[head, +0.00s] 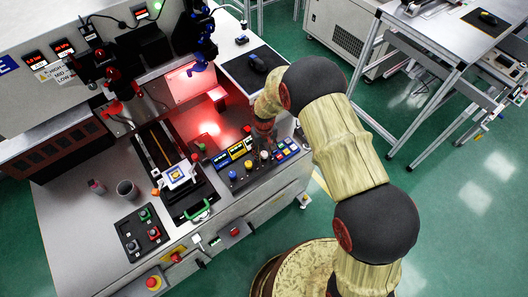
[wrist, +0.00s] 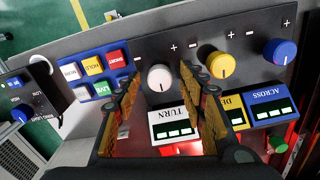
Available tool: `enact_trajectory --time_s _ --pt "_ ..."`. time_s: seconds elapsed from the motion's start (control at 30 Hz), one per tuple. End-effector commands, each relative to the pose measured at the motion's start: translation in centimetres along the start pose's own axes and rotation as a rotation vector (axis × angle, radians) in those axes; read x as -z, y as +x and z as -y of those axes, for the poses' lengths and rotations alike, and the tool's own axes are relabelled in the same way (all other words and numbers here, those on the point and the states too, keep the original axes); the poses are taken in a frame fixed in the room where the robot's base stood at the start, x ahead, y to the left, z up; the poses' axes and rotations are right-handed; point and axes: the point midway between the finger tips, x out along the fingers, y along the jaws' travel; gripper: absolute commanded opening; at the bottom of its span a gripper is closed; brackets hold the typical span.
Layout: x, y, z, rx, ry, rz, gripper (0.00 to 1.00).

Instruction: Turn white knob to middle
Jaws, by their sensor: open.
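The white knob (wrist: 160,78) is on the dark control panel in the wrist view, above a white display labelled TURN (wrist: 175,126). In the head view the white knob (head: 264,155) is small, just below the end of my arm. My gripper (wrist: 166,84) is open, with one finger to the left of the knob and one to the right. I see gaps between the fingers and the knob, and no clear contact. A small mark shows on the knob's face, but its exact angle is hard to read.
A yellow knob (wrist: 220,65) is close to my right finger, and a blue knob (wrist: 279,52) is farther right. Coloured push buttons (wrist: 95,66) are on the left. A black box with a small blue knob (wrist: 20,114) stands at the far left.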

Motion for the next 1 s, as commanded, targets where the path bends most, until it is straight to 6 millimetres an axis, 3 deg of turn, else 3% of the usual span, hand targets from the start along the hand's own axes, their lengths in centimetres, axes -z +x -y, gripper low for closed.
enact_trajectory --time_s 0.37,0.8,1.0 --pt "0.1 -0.7 0.0 0.000 0.000 -0.001 0.42" --pt "0.1 -8.9 0.0 0.000 0.000 -0.003 0.42" --pt "0.0 -11.3 0.0 0.000 0.000 0.000 0.42"
